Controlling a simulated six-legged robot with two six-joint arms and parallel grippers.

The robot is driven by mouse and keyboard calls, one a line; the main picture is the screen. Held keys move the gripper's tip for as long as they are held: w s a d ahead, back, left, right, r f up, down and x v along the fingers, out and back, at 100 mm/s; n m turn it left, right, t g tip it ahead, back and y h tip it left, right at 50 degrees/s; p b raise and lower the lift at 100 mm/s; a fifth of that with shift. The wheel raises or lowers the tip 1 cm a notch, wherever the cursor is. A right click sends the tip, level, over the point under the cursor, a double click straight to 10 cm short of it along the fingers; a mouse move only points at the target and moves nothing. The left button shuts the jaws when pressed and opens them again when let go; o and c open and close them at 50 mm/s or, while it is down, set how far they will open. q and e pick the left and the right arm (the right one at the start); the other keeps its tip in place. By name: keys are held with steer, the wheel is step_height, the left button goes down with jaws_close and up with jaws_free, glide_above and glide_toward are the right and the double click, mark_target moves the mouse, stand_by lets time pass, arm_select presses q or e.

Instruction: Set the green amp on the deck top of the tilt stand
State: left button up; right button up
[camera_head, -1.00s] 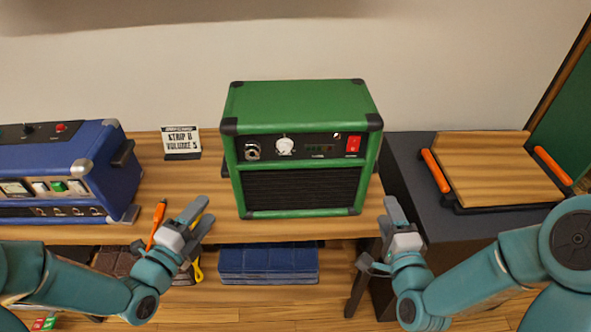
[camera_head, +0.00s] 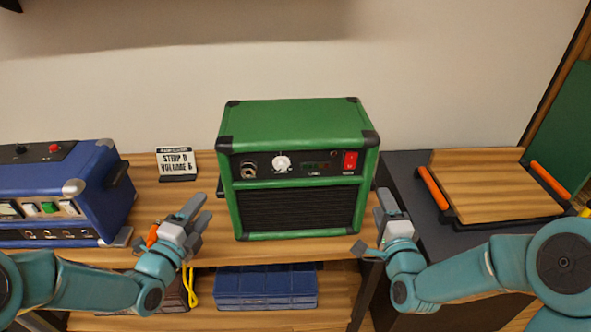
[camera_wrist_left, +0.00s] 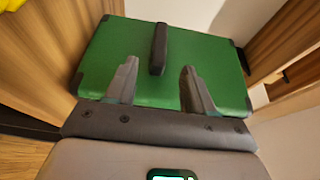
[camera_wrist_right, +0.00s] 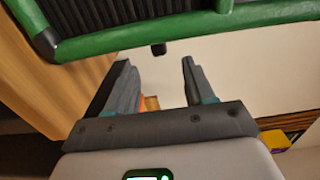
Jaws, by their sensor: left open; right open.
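The green amp (camera_head: 293,122) stands upright on the wooden bench, its black grille and knob panel facing me. My left gripper (camera_head: 200,217) is open and empty, apart from the amp's left side. In the left wrist view a green amp face with a black side handle (camera_wrist_left: 159,48) lies ahead of the spread fingers (camera_wrist_left: 159,85). My right gripper (camera_head: 388,214) is open by the amp's lower right front. In the right wrist view the amp's green edge (camera_wrist_right: 140,36) crosses above the fingers (camera_wrist_right: 158,80). The tilt stand's wooden deck top (camera_head: 490,185) is bare, with orange handles on both sides.
A blue amp (camera_head: 60,190) stands left on the bench. A small printed sign (camera_head: 176,163) stands behind, between the two amps. The tilt stand sits on a dark table (camera_head: 405,175) right of the bench. A blue case (camera_head: 266,287) lies on the shelf below.

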mark_target(219, 181)
arm_select(q)
steer(key=x, duration=0.9)
steer(key=shift+w+d, duration=0.1)
steer(key=shift+w, duration=0.1)
arm_select(e)
steer(key=w, duration=0.9)
steer(key=shift+w+a, duration=0.15)
steer(key=shift+w, duration=0.1)
arm_select(q)
jaws_close()
arm_select(e)
jaws_close()
arm_select(q)
steer(key=shift+w+r, duration=0.1)
steer(key=shift+r, duration=0.3)
arm_select(e)
steer(key=shift+w+r, duration=0.1)
steer(key=shift+r, duration=0.3)
